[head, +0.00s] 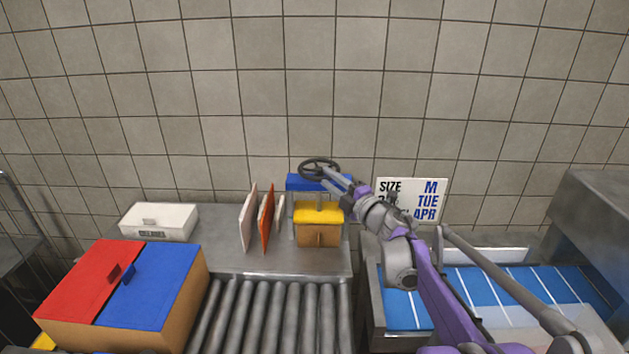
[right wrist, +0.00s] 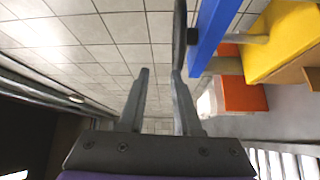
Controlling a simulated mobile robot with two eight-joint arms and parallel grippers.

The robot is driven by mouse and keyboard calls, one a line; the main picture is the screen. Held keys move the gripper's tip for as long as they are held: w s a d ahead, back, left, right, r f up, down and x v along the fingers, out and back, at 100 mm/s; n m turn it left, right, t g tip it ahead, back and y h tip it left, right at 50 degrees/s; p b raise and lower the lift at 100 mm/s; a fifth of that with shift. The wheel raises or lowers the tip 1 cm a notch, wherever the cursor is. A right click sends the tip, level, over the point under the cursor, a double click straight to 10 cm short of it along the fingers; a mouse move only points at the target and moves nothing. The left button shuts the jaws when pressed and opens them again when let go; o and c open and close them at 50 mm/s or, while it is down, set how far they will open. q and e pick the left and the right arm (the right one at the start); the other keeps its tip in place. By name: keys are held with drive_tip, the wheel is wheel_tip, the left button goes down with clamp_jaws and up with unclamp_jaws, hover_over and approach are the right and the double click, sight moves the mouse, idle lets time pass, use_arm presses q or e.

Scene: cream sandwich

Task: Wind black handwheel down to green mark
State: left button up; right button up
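The black handwheel (head: 319,168) sits on top of a blue crossbar (head: 300,183), above a yellow block (head: 318,213) on a brown base. No green mark shows. My right gripper (head: 331,180) reaches to the wheel's right side. In the right wrist view, my right gripper (right wrist: 160,95) is open, with a clear gap between its fingers. The wheel (right wrist: 179,40) shows there edge-on as a thin dark strip by the right fingertip; I cannot tell whether they touch. The blue crossbar (right wrist: 208,38) and yellow block (right wrist: 285,40) are to its right. My left gripper is out of view.
A size and date sign (head: 428,198) stands just right of my right gripper. Upright white and orange boards (head: 266,218) and a white box (head: 158,222) are on the steel table. Rollers (head: 270,315), a red-and-blue-lidded box (head: 160,285) and a blue conveyor (head: 540,285) lie nearer.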

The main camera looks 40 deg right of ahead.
sight(309, 169)
drive_tip(key=w, duration=0.3)
drive_tip(key=w+f+n+y, duration=0.1)
drive_tip(key=w, duration=0.3)
drive_tip(key=w+f+n+p, duration=0.1)
drive_tip(key=w, duration=0.2)
drive_tip(key=shift+w+d+f+g+y, duration=0.2)
drive_tip(key=shift+w+d+g+y, duration=0.1)
drive_tip(key=shift+d+y, duration=0.1)
drive_tip(key=shift+s, duration=0.1)
clamp_jaws()
